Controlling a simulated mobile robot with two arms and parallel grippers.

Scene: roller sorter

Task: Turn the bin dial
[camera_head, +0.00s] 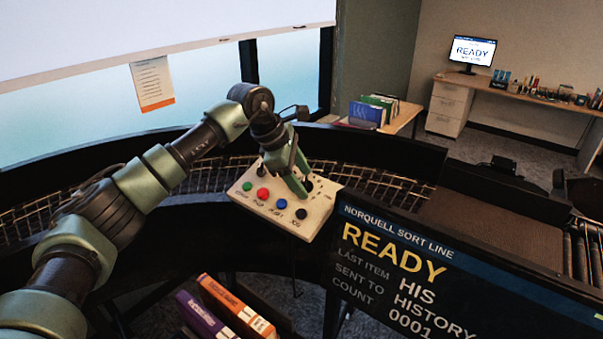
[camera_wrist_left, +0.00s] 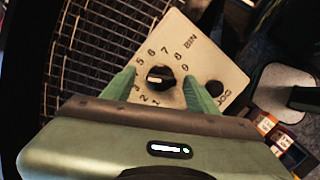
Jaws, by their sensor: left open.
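The bin dial (camera_wrist_left: 160,76) is a black round knob with a white pointer mark, on a cream control panel (camera_head: 253,207). Numbers ring it and the word BIN is printed beside it. My left gripper (camera_wrist_left: 163,88) is open, with one green finger on each side of the dial. Whether the fingers touch the knob I cannot tell. In the head view my left gripper (camera_head: 300,180) reaches down over the panel's right part and partly covers the dial. My right gripper is not in view.
The panel also has green (camera_head: 247,186), red (camera_head: 263,194), blue (camera_head: 281,204) and black (camera_head: 301,214) buttons close to the gripper. A dark sign (camera_head: 440,270) reads READY, LAST ITEM HIS, SENT TO HISTORY, COUNT 0001. A curved roller line (camera_head: 215,178) runs behind the panel. Books (camera_head: 235,305) stand below.

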